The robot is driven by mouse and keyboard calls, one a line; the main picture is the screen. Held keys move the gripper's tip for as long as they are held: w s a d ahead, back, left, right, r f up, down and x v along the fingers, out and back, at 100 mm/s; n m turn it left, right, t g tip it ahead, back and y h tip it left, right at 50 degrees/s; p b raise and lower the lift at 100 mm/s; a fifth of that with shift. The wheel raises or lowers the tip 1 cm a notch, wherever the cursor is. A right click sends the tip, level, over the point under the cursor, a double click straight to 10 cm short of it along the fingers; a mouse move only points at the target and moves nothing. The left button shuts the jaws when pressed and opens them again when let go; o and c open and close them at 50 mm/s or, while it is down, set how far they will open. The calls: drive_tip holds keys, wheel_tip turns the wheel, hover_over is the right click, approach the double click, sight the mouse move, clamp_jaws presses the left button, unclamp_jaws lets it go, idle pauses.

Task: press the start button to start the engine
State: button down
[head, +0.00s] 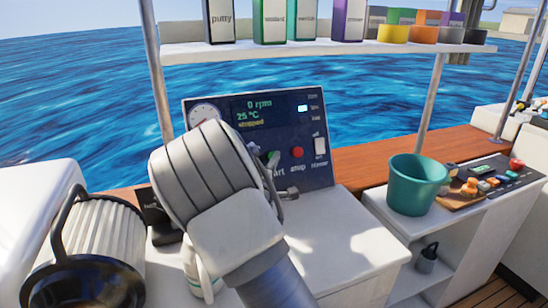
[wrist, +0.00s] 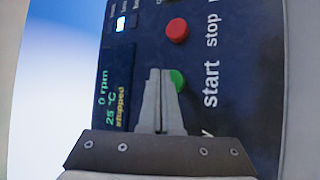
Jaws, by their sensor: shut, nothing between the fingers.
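The dark engine panel (head: 240,110) stands upright behind the white counter. Its display reads 0 rpm, 25 °C and stopped. The green start button (wrist: 177,80) is partly hidden behind my fingertips in the wrist view; in the head view a bit of green start button (head: 273,156) shows beside my arm. The red stop button (head: 297,152) is to its right, and it also shows in the wrist view (wrist: 176,30). My gripper (wrist: 160,72) is shut and empty, its tips in front of or at the start button's edge; contact cannot be told.
A gauge (head: 204,115) and a switch (head: 320,146) flank the display and buttons. A shelf (head: 300,48) with boxes and tape rolls hangs above. A teal bucket (head: 417,185) stands right, a ribbed filter drum (head: 95,240) left. The counter right of my arm is clear.

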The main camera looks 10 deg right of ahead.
drive_tip(key=shift+w, duration=0.15)
drive_tip(key=shift+w+f, duration=0.2)
drive_tip(key=shift+w, duration=0.05)
drive_tip(key=shift+w+a+f, duration=0.2)
drive_tip(key=shift+w+f, duration=0.1)
drive_tip(key=shift+w, duration=0.4)
idle(1.1)
drive_tip(key=shift+s+r, duration=0.1)
drive_tip(key=shift+s+d+r+p, duration=0.1)
drive_tip(key=shift+s+r+p, duration=0.15)
drive_tip(key=shift+s, duration=0.25)
drive_tip(key=shift+s+d+r+p, duration=0.15)
drive_tip(key=shift+s+p, duration=0.15)
drive_tip(key=shift+s, duration=0.2)
drive_tip(key=s, duration=0.1)
drive_tip(key=s+r+p, duration=0.1)
drive_tip(key=s, duration=0.1)
drive_tip(key=s+r+p, duration=0.1)
drive_tip(key=shift+s+d, duration=0.2)
drive_tip(key=shift+d, duration=0.2)
